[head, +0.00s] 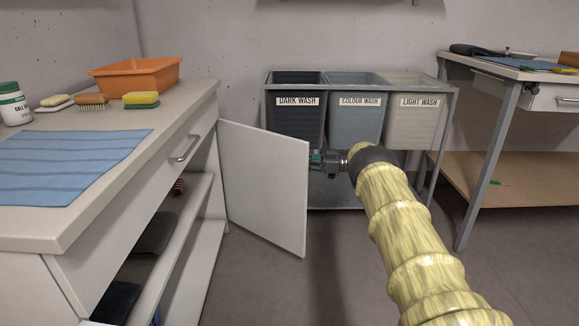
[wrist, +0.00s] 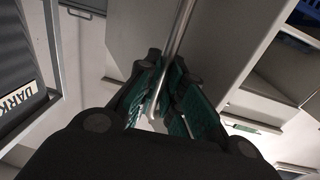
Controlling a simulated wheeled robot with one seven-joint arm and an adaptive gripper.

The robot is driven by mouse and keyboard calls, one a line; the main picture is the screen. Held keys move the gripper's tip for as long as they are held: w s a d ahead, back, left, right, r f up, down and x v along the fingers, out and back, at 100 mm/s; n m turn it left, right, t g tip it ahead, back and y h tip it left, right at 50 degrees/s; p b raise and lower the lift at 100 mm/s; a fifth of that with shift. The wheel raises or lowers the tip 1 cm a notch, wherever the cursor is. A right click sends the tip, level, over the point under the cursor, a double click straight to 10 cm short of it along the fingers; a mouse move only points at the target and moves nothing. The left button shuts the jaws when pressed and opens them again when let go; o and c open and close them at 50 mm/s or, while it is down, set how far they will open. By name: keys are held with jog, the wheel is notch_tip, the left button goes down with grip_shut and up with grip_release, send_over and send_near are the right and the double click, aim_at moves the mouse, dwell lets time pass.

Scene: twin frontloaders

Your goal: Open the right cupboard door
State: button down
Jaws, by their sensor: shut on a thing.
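The white right cupboard door (head: 264,190) stands swung well out from the cupboard (head: 140,170), hinged at the cupboard's right end. Its inner face is toward the head camera. My gripper (head: 319,160) is at the door's free edge, on the outer side, and partly hidden behind it. In the wrist view, the green-padded fingers of my gripper (wrist: 166,92) are shut around the metal bar handle (wrist: 180,35) of the door. The handle is hidden in the head view.
Shelves with dark folded items (head: 153,235) show inside the cupboard. A drawer handle (head: 184,149) sticks out above them. A rack with laundry bins (head: 355,118) stands close behind my gripper. A workbench (head: 500,75) is at the right. The floor (head: 250,285) before the door is clear.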

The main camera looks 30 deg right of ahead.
jog(key=shift+w+d+f, duration=0.1)
jog(key=shift+w+d, duration=0.05)
jog(key=shift+d, duration=0.2)
dwell(0.3)
jog(key=c, duration=1.5)
grip_release()
jog(key=v, duration=1.1)
jog(key=shift+d, duration=0.45)
